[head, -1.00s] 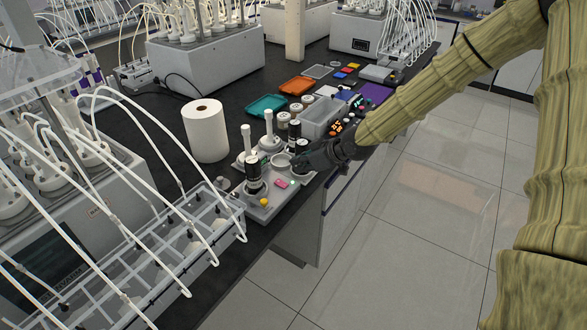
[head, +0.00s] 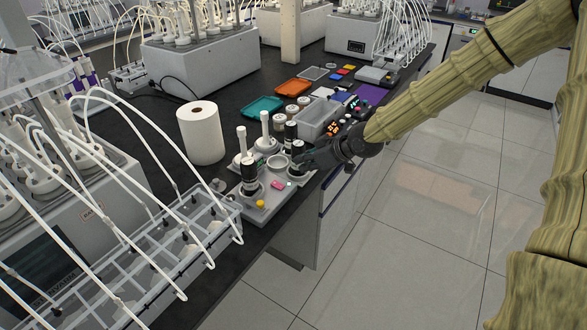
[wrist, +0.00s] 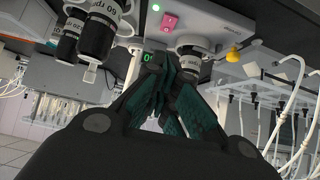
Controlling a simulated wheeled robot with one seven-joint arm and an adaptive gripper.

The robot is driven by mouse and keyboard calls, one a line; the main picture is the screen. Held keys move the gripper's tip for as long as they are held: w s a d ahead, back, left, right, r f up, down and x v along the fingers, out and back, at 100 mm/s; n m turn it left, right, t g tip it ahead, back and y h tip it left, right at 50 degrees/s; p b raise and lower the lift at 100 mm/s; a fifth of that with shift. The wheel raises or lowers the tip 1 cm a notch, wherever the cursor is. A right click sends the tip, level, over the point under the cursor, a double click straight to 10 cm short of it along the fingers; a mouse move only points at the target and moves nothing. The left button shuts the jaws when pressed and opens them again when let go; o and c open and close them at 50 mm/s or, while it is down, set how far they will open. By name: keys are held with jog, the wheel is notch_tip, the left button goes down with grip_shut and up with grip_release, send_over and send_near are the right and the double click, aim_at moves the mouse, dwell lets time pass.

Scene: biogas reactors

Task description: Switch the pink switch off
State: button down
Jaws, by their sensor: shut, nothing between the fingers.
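The pink switch (head: 278,184) is a small rocker on the top of a grey-white stirrer base (head: 262,212) near the counter's front edge. In the wrist view the pink switch (wrist: 169,21) shows at the top, beyond the fingertips and apart from them. A lit green light (wrist: 155,7) sits beside it. Which way the switch is tipped is too small to tell.
A dark-capped bottle (head: 249,174) stands left of the switch, and a yellow knob (head: 260,204) is in front. More bottles (wrist: 99,30) crowd the gripper in the wrist view. A paper roll (head: 201,133) and tube rack (head: 150,262) stand left. The floor at right is clear.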

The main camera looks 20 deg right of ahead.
jog(key=b, duration=0.2)
jog(key=w+b, duration=0.1)
jog(key=b, duration=0.1)
jog(key=shift+a+f, duration=0.25)
jog(key=shift+f, duration=0.1)
jog(key=shift+w+b, duration=0.1)
jog(key=shift+b, duration=0.3)
jog(key=shift+a+r+t+b, duration=0.2)
jog(key=shift+a+t+b, duration=0.1)
jog(key=shift+b, duration=0.85)
jog(key=shift+a+r+b, duration=0.1)
jog(key=shift+r+b, duration=0.2)
jog(key=shift+b, duration=0.25)
jog(key=shift+s+r, duration=0.1)
jog(key=shift+s, duration=0.1)
